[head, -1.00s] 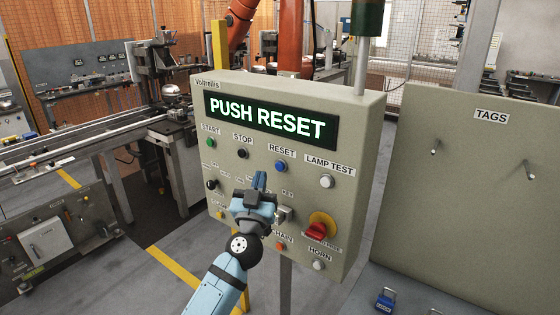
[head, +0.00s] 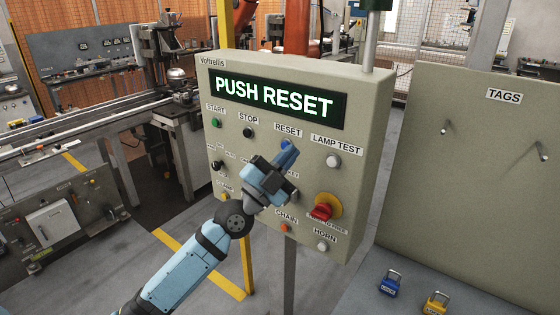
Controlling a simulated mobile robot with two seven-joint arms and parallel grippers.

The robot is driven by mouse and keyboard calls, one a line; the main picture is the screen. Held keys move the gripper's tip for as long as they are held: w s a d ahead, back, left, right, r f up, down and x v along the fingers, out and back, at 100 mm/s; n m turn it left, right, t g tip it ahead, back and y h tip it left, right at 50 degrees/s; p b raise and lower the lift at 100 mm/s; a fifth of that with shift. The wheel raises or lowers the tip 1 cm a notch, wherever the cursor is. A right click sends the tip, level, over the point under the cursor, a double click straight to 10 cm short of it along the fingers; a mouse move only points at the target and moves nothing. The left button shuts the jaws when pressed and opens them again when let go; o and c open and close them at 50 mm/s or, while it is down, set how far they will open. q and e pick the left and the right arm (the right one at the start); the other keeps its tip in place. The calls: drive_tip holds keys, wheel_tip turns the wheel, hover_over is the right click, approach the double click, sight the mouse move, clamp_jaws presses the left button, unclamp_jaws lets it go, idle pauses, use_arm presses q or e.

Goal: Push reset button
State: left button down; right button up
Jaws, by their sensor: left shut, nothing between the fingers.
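The control panel (head: 350,90) stands in front of me, and its green display (head: 275,95) reads PUSH RESET. The blue reset button (head: 285,143) sits under the RESET label (head: 288,131); its lower part is hidden behind my fingers. My left gripper (head: 291,153) is shut and empty, its fingertips pointing up and right at the reset button. In this view the tips overlap the button's lower edge; I cannot tell whether they touch it. My right gripper is not in view.
A TAGS board (head: 480,170) stands at right, with blue (head: 390,284) and yellow (head: 435,303) padlocks below.

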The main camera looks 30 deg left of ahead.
use_arm(q)
wheel_tip(320, 180, down, 6)
drive_tip(key=s+d+m+g+h+b, duration=0.3)
drive_tip(key=m+g, duration=0.5)
drive_tip(key=m, duration=0.8)
drive_tip(key=s+a+m+t+y+b, duration=0.2)
drive_tip(key=a+m+y+b, duration=0.2)
drive_tip(key=a+y, duration=0.6)
drive_tip(key=shift+s+a+f+m+t, duration=0.2)
drive_tip(key=shift+a+m+t, duration=0.2)
drive_tip(key=shift+a+m, duration=0.35)
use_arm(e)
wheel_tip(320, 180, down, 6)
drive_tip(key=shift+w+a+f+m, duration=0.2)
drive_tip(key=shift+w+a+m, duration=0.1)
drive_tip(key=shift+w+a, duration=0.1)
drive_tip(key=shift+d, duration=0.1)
use_arm(q)
drive_tip(key=w+d+p, duration=0.1)
drive_tip(key=w, duration=1.3)
drive_tip(key=shift+r, duration=0.2)
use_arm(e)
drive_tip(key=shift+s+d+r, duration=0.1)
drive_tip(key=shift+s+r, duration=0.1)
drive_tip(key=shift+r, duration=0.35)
